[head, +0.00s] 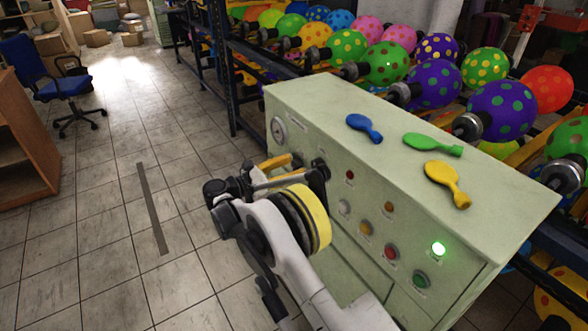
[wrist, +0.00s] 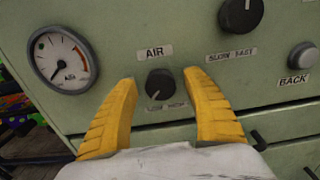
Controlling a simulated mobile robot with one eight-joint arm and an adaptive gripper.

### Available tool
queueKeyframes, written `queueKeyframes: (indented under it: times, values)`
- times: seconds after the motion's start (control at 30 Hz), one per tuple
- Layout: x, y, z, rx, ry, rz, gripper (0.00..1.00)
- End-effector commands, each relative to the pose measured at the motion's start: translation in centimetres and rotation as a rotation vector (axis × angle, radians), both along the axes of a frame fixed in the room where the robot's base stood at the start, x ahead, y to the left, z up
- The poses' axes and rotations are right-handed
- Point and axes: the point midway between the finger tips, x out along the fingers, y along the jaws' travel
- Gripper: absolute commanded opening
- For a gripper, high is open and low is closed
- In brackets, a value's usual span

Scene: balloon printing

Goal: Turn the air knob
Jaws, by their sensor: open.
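The air knob (wrist: 160,84) is a small black round knob on the green panel, under a label reading AIR and above a label reading LOW HIGH. My gripper (wrist: 161,78) is open in the wrist view, with one yellow finger on each side of the knob and a gap on both sides. I cannot tell how far the fingertips are from the panel. In the head view my gripper (head: 280,163) is at the left part of the cabinet's front, and the air knob is hidden there.
A pressure gauge (wrist: 61,57) is left of the knob. A larger black knob (wrist: 240,14) and the BACK button (wrist: 302,55) are to the right. The green cabinet (head: 480,180) carries blue, green and yellow flat balloons. Open tiled floor (head: 110,190) lies to the left.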

Motion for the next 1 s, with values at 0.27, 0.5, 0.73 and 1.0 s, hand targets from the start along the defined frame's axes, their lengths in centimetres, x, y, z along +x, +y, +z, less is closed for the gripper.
queueKeyframes:
  times: [0.27,0.5,0.73,1.0]
  values:
    - [0.04,-0.04,0.06,0.000,0.000,0.000,0.47]
    - [0.04,-0.04,0.05,0.000,0.000,0.000,0.04]
    - [0.03,-0.05,0.05,0.007,-0.011,0.000,0.04]
    - [0.00,-0.09,0.06,0.069,-0.103,0.000,0.04]
